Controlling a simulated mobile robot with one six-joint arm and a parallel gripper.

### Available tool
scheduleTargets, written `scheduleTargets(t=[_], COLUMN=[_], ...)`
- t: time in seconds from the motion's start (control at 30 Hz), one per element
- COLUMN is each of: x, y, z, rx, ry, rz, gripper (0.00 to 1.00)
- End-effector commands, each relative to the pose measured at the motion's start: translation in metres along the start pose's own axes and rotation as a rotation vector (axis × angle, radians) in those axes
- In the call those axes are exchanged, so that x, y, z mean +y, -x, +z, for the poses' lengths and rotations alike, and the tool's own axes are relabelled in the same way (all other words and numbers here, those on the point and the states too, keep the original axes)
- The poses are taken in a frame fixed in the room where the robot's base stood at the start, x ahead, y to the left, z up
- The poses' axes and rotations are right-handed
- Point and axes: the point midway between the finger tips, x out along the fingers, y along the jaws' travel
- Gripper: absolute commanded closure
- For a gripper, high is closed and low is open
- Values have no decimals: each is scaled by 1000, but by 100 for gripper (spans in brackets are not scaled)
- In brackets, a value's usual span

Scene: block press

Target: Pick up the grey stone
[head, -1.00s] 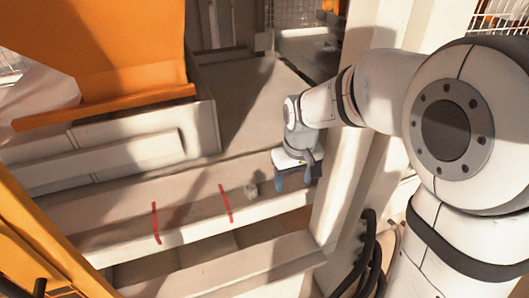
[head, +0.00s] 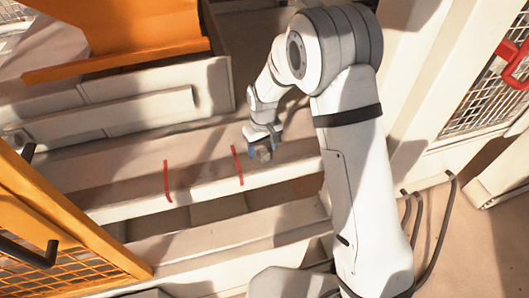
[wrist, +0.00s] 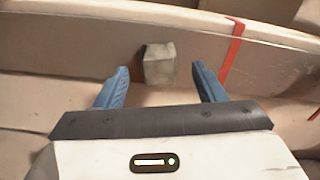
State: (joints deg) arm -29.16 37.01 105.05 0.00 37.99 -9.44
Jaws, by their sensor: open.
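The grey stone (wrist: 159,64) is a small, roughly cube-shaped block on the pale ledge (head: 215,188). In the wrist view it lies ahead of my gripper (wrist: 161,84), between the lines of its two blue fingers. The fingers are apart, with nothing held between them. In the head view the stone (head: 263,154) shows just at my gripper (head: 262,143), partly close behind or below the fingers. I cannot tell from there whether they touch it.
Two red stripes cross the ledge; the nearer one (head: 237,165) is just left of the stone, and the other (head: 167,181) is further left. An orange chute (head: 140,35) hangs at the upper left. A yellow mesh guard (head: 60,225) stands at the lower left.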

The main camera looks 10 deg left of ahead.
Motion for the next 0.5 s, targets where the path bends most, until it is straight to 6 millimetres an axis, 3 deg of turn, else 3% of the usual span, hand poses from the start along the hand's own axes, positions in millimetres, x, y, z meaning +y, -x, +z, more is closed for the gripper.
scheduleTargets(t=[0.17,0.4,0.5], x=[2,2,2], y=[-18,-20,-20], z=[0,0,0], rx=[0,1,1], ry=[-3,-4,-5], rz=[0,0,0], gripper=[37,37,44])
